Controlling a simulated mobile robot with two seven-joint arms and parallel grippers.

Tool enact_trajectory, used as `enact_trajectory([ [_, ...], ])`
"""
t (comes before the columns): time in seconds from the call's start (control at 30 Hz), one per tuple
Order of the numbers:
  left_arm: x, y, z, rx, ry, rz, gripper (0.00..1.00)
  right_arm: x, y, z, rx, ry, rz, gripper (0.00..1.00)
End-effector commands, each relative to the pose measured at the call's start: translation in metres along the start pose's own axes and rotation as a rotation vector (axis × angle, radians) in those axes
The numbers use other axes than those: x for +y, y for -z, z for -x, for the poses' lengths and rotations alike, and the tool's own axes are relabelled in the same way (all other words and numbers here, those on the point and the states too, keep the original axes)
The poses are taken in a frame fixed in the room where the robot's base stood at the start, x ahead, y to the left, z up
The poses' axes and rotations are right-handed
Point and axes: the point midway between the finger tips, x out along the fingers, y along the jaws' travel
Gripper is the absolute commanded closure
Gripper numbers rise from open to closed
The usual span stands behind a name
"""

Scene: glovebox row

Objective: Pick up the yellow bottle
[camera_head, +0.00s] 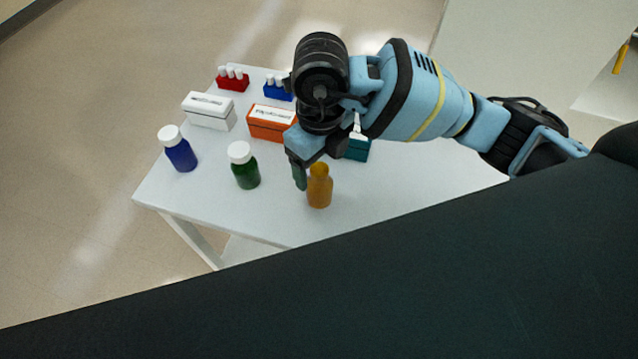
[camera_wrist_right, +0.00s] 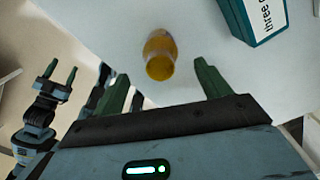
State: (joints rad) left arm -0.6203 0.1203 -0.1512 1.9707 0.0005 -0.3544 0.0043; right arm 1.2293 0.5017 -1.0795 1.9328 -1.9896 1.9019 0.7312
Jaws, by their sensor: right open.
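The yellow bottle (camera_head: 319,192), amber with a cap of the same colour, stands upright near the front edge of the white table. My right gripper (camera_head: 302,178) is over the table close beside it, one green fingertip just left of the bottle's top. In the right wrist view the bottle (camera_wrist_right: 159,58) appears between and slightly beyond the two spread fingers of the right gripper (camera_wrist_right: 160,72), with nothing held. My left gripper (camera_wrist_right: 61,74) shows at the left of the right wrist view, fingers apart and empty, away from the bottle.
On the table (camera_head: 420,180) stand a green bottle (camera_head: 246,174), a blue bottle (camera_head: 181,155), a white box (camera_head: 209,112), an orange box (camera_head: 270,124), a teal box (camera_head: 357,149), and red (camera_head: 232,83) and blue (camera_head: 277,92) vial racks. The table's right side is clear.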

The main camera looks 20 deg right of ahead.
Motion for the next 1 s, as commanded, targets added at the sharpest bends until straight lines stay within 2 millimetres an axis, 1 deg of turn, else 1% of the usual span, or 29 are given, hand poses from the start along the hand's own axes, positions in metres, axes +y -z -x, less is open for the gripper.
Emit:
enact_trajectory([
  [0.03,0.000,0.000,0.000,0.000,0.000,-0.002,0.40,0.000,0.000,-0.003,0.001,0.000,0.000,0.24],
  [0.17,-0.001,0.002,-0.001,0.004,0.000,-0.003,0.40,0.000,0.000,-0.005,0.000,0.000,0.000,0.24],
  [0.23,-0.001,0.004,-0.001,0.007,0.000,-0.004,0.40,0.000,-0.001,-0.010,0.001,0.000,0.000,0.24],
  [0.5,-0.001,0.005,-0.001,0.011,0.001,-0.003,0.40,0.000,-0.004,-0.047,0.002,-0.001,0.001,0.24],
  [0.57,-0.001,0.005,-0.001,0.011,0.001,-0.003,0.40,0.000,-0.004,-0.052,0.001,-0.001,0.001,0.24],
  [0.67,-0.001,0.005,-0.001,0.011,0.001,-0.002,0.40,0.000,-0.004,-0.055,-0.001,0.001,0.001,0.24],
  [0.87,0.001,0.006,-0.002,0.012,0.001,0.004,0.40,-0.001,-0.004,-0.055,-0.001,0.001,0.001,0.24],
  [1.0,0.001,0.007,-0.002,0.013,0.001,0.007,0.40,0.000,-0.004,-0.055,-0.001,0.001,0.001,0.42],
])
